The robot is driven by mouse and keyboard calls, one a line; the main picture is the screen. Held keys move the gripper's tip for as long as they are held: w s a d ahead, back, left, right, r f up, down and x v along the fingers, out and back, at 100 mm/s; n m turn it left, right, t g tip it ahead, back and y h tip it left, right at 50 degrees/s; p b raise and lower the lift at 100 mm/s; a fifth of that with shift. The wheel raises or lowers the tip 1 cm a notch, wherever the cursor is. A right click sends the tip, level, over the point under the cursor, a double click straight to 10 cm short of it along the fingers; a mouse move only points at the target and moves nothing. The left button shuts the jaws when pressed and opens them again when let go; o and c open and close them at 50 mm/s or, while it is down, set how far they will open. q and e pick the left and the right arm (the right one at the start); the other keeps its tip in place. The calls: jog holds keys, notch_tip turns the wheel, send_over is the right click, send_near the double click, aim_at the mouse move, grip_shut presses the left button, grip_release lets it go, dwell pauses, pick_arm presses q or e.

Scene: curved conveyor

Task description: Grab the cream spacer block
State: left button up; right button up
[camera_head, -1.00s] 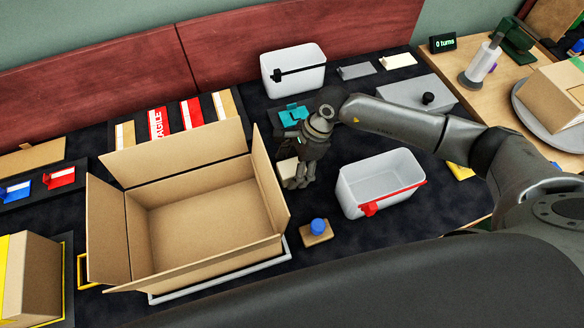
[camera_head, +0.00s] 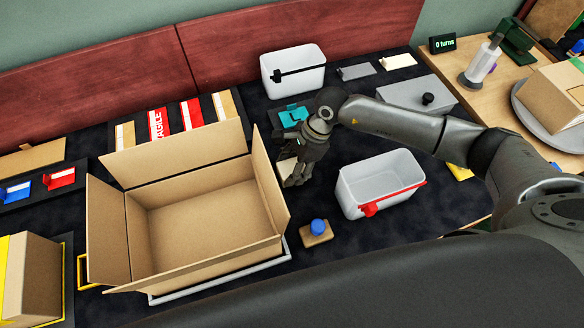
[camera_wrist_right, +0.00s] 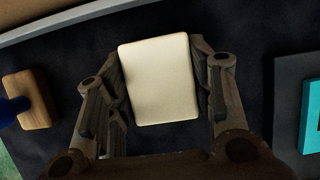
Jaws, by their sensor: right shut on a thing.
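The cream spacer block (camera_wrist_right: 160,78) is a pale rounded rectangle between the two fingers of my right gripper (camera_wrist_right: 160,92) in the right wrist view. The fingers press on its two long sides. In the head view, my right gripper (camera_head: 296,174) points down just right of the open cardboard box, and a pale part of the block (camera_head: 286,166) shows beside the fingers. The rest of the block is hidden behind the gripper there. I cannot tell whether it touches the table. My left gripper does not show.
The open cardboard box (camera_head: 138,232) stands close on the left. A white bin with a red clip (camera_head: 362,190) stands on the right. A wooden block with a blue knob (camera_head: 316,236) lies in front, and a teal part (camera_head: 291,114) lies behind the gripper.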

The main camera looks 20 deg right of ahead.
aim_at(289, 168)
jog(key=shift+r, duration=0.4)
notch_tip(289, 168, up, 2)
jog(key=shift+r, duration=0.15)
jog(key=s+d+r+b, duration=0.4)
jog(key=s+d+r, duration=0.2)
jog(key=s+r, duration=0.3)
jog(key=s, duration=0.3)
jog(key=shift+s+d+r, duration=0.15)
jog(key=shift+d+r, duration=0.2)
